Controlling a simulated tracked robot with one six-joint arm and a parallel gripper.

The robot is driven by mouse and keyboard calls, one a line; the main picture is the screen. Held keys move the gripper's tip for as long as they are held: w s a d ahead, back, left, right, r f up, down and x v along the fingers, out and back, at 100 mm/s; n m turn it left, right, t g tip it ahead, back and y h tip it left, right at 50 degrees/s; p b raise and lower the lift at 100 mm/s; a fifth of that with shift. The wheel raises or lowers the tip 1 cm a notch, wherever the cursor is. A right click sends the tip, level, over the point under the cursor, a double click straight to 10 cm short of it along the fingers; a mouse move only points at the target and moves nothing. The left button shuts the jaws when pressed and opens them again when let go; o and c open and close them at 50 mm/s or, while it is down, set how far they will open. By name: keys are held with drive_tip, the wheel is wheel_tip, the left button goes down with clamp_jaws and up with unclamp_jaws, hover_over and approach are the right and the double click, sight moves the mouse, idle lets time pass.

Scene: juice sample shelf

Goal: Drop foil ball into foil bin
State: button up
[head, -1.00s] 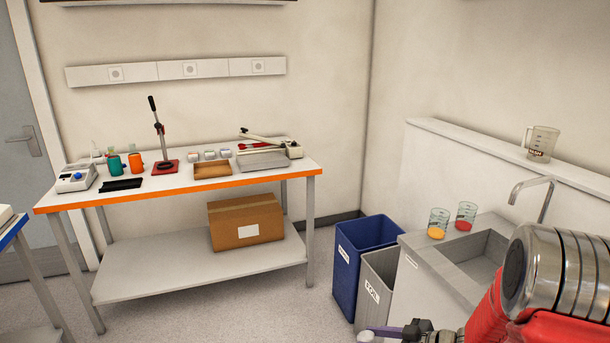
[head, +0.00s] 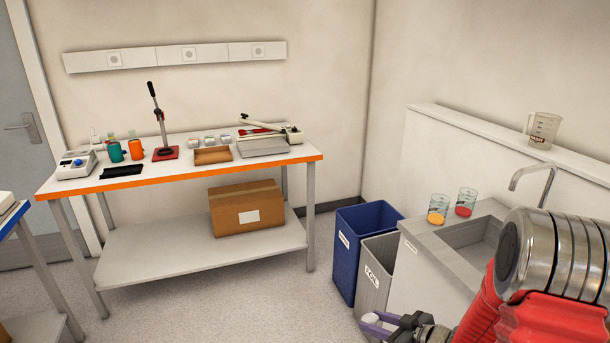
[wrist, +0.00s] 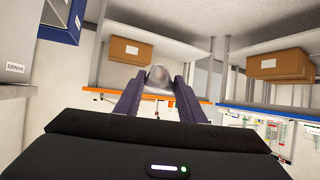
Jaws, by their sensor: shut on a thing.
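The foil ball (wrist: 158,78) is a silvery crumpled lump between the tips of my purple fingers in the wrist view. My gripper (wrist: 157,88) is shut on it. In the head view my gripper (head: 378,322) is low at the bottom edge, with the pale ball (head: 370,318) at its tip. The foil bin (head: 376,279) is an open grey bin with a FOIL label. It stands between the blue bin and the sink unit. My gripper shows in front of the foil bin's lower part, apart from its opening. The bin's inside is mostly hidden.
A blue bin (head: 345,262) stands left of the foil bin. The sink counter (head: 437,232) with two juice beakers (head: 452,205) is on the right. An orange-edged bench (head: 200,180) stands on the left, with a cardboard box (head: 247,208) on its lower shelf. Some floor is clear.

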sight(365, 320)
drive_tip(key=r+m+h, duration=0.1)
drive_tip(key=r, duration=0.1)
drive_tip(key=r+m+t+h, duration=0.1)
drive_tip(key=r, duration=0.1)
drive_tip(key=d+r+m+t+h, duration=0.1)
drive_tip(key=r+m, duration=0.1)
drive_tip(key=shift+w+r+h, duration=0.2)
drive_tip(key=shift+w+h, duration=0.2)
drive_tip(key=a+r, duration=0.4)
drive_tip(key=r, duration=0.3)
drive_tip(key=shift+s+a, duration=0.15)
drive_tip(key=shift+a, duration=0.05)
drive_tip(key=shift+s, duration=0.15)
